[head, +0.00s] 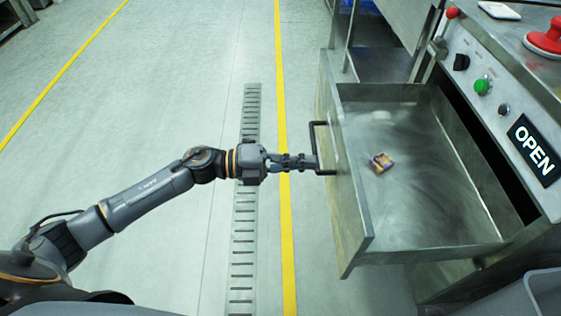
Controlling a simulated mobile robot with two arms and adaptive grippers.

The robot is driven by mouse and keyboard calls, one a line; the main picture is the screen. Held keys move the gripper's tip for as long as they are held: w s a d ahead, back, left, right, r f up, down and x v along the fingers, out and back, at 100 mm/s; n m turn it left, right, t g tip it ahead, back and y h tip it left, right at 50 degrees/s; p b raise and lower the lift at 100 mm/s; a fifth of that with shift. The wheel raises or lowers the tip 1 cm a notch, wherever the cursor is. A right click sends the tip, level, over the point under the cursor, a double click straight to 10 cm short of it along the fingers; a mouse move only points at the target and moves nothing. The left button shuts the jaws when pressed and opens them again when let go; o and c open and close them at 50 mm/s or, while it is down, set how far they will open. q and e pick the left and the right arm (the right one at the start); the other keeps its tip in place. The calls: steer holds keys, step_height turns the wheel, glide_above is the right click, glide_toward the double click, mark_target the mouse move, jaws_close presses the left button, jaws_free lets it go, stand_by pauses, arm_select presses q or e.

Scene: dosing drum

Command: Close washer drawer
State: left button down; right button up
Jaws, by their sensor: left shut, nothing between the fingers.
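The washer drawer (430,215) is a deep metal tray pulled out of the machine on the right, open toward the left. Its front panel (345,190) carries a black bar handle (315,135). A small purple and yellow packet (381,162) lies on the drawer floor. My left gripper (312,163) is shut, its fingertips at the handle in front of the panel. Whether the fingertips touch the handle or panel is too small to tell. My right gripper is not in view.
The machine's sloped panel (495,95) has a black knob, a green button and an "OPEN" label (533,151). A red emergency button (546,38) sits on top. A grey bin (545,297) is at the lower right. The floor left of the drawer is clear, with a drain grate (243,245).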

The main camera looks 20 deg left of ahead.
mark_target(342, 161)
arm_select(q)
steer(key=shift+x, duration=2.65)
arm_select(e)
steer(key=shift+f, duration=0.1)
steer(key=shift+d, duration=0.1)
